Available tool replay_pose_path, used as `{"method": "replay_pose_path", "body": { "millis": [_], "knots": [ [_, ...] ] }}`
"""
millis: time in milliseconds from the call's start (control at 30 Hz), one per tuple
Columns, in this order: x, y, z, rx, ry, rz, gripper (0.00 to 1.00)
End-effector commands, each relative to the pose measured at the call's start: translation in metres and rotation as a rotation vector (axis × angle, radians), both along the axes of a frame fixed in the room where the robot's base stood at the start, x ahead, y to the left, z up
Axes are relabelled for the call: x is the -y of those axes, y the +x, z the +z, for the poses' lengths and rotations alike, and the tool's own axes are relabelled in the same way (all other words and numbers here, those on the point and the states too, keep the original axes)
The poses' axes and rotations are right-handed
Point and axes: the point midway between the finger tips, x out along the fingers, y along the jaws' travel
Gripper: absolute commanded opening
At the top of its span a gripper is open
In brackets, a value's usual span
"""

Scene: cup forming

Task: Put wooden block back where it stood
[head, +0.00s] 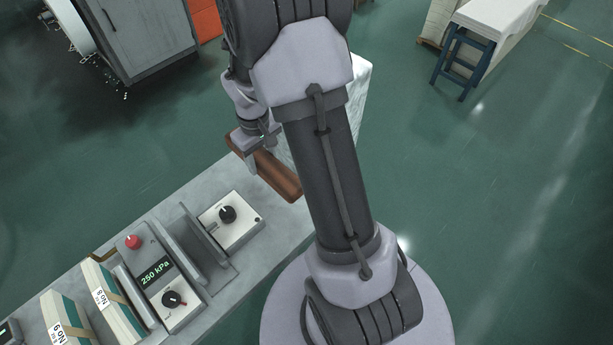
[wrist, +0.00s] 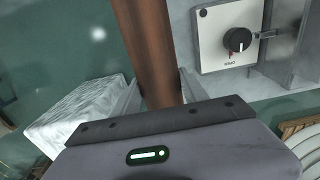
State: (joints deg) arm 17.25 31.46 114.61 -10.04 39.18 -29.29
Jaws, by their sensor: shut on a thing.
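The wooden block (head: 278,178) is a long reddish-brown bar over the far part of the grey bench in the head view. My gripper (head: 262,143) is at its upper left part. In the wrist view the block (wrist: 150,45) runs up from between the two fingers of my gripper (wrist: 160,95), which are shut on it. Whether the block touches the bench top cannot be told. My arm hides part of the bench to the right of the block.
A panel with a black knob (head: 228,214) stands on the bench (head: 190,192) near the block. A pressure unit reading 250 kPa (head: 155,273) and banded stacks (head: 108,297) stand nearer. A white wrapped block (wrist: 78,112) lies beside my gripper.

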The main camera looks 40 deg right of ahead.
Motion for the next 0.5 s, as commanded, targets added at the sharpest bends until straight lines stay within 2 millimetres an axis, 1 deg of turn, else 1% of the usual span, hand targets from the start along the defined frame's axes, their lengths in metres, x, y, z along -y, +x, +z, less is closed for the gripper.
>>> {"method": "replay_pose_path", "body": {
  "millis": [100,200,367,500],
  "knots": [
    [-0.001,0.000,-0.030,-0.004,0.001,0.002,0.00],
    [-0.001,0.000,-0.052,-0.003,0.001,0.002,0.00],
    [-0.001,0.000,-0.071,-0.002,0.001,0.001,0.00],
    [-0.001,0.000,-0.097,-0.002,0.001,0.001,0.00]
  ]
}}
